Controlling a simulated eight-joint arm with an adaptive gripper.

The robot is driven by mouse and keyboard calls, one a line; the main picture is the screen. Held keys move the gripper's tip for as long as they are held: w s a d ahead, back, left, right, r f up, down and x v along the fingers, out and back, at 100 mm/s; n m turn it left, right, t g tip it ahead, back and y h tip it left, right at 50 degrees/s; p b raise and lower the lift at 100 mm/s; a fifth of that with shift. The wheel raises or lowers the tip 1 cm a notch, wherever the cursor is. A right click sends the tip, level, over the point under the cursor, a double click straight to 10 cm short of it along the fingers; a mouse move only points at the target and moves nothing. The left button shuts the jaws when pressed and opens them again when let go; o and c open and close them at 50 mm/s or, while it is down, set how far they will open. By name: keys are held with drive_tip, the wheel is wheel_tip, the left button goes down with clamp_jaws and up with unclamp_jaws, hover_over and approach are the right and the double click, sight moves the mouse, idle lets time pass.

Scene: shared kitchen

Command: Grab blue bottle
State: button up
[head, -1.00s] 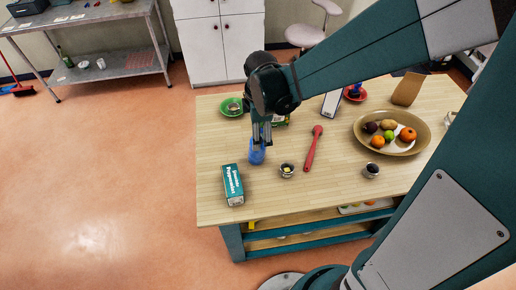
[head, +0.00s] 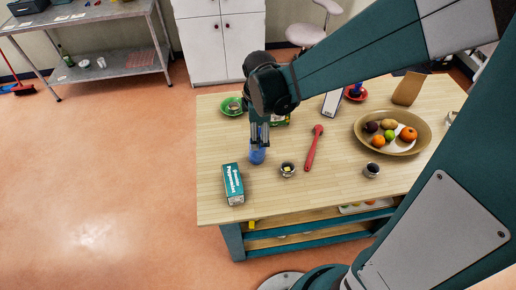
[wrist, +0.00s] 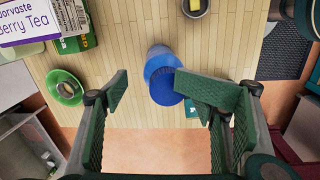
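The blue bottle (head: 257,157) stands on the wooden table near its left side, and my gripper (head: 260,138) hangs just above it, hiding its upper part. In the wrist view the bottle (wrist: 161,75) shows with its round blue end towards the camera. My gripper (wrist: 152,92) is open there, with its green-padded fingers apart. The bottle appears in the gap between the fingertips, close to the right finger, which overlaps its edge. I cannot tell whether that finger touches it. Nothing is held.
A teal box (head: 232,184) lies front left of the bottle, and a small bowl (head: 287,169) sits to its right. A red utensil (head: 313,148), a fruit bowl (head: 359,138) and a green dish (head: 231,107) are farther off. The wrist view shows a tea box (wrist: 35,20).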

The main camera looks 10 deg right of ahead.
drive_tip(key=f+m, duration=0.1)
drive_tip(key=m, duration=0.2)
drive_tip(key=f+m, duration=0.1)
drive_tip(key=shift+s+a+f+m, duration=0.3)
drive_tip(key=shift+f, duration=0.15)
drive_tip(key=shift+w+d+f, duration=0.1)
drive_tip(key=shift+w+f, duration=0.05)
drive_tip(key=shift+f, duration=1)
drive_tip(key=shift+f, duration=0.1)
